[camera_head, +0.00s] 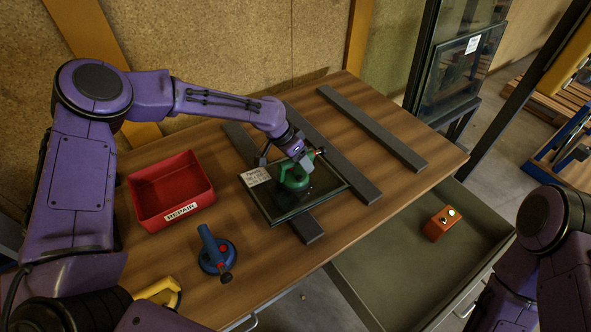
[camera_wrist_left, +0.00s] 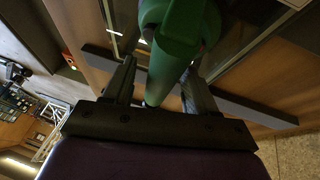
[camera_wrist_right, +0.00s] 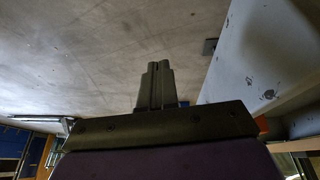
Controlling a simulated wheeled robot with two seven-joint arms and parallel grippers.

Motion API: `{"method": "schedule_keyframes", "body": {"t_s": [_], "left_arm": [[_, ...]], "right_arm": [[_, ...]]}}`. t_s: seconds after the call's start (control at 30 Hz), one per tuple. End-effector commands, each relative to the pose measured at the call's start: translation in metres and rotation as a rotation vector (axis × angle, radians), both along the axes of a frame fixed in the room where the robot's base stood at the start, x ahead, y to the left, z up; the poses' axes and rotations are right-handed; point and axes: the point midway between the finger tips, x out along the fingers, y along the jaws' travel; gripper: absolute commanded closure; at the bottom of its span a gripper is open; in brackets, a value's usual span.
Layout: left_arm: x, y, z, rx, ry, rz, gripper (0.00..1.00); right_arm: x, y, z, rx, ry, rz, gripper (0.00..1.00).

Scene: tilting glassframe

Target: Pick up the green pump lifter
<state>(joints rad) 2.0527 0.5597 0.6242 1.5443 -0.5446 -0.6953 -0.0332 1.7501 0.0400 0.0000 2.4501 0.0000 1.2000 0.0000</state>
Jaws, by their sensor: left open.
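The green pump lifter (camera_head: 294,178) stands on a dark glass pane (camera_head: 330,186) on the table. In the left wrist view the green lifter (camera_wrist_left: 178,45) fills the upper middle, its handle end between the two jaws. My left gripper (camera_head: 303,160) is at the lifter from above; in its wrist view the left gripper (camera_wrist_left: 158,85) is open, with a finger on each side of the green handle. I cannot tell whether either finger touches it. My right gripper (camera_wrist_right: 158,70) is shut and empty in its own wrist view, over the grey floor. The glass pane lies on dark bars.
A dark bar (camera_head: 375,128) lies free at the right. An open drawer (camera_head: 385,280) below holds an orange box (camera_head: 441,223). Glass panes stand behind.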

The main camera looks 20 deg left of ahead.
Motion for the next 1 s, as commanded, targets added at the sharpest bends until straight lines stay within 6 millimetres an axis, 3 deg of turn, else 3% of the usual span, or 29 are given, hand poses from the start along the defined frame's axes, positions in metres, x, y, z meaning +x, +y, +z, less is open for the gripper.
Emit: {"method": "schedule_keyframes", "body": {"t_s": [0.13, 0.17, 0.3, 0.33, 0.73, 0.87, 1.0], "left_arm": [[0.0, 0.0, 0.0, -0.001, -0.001, 0.0, 0.43], [0.0, 0.0, 0.0, -0.001, -0.001, 0.0, 0.5], [0.0, 0.0, 0.0, 0.0, 0.0, 0.0, 0.95], [0.0, 0.0, 0.0, 0.0, 0.0, 0.0, 1.0], [0.001, 0.0, 0.01, -0.001, -0.005, 0.001, 1.0], [0.001, 0.0, 0.033, -0.001, -0.006, 0.0, 1.0], [-0.014, -0.029, 0.067, 0.001, -0.009, -0.006, 1.0]], "right_arm": [[0.0, 0.0, -0.001, 0.0, 0.0, 0.0, 1.0], [0.0, 0.0, -0.001, 0.0, 0.0, 0.0, 1.0], [0.0, 0.0, -0.001, 0.0, 0.0, 0.0, 1.0], [0.0, 0.0, -0.001, 0.0, 0.0, 0.0, 1.0], [0.0, 0.0, -0.002, 0.0, 0.0, 0.0, 1.0], [0.0, 0.0, -0.006, 0.0, 0.0, 0.0, 1.0], [0.0, 0.0, -0.018, 0.0, 0.0, 0.0, 1.0]]}}
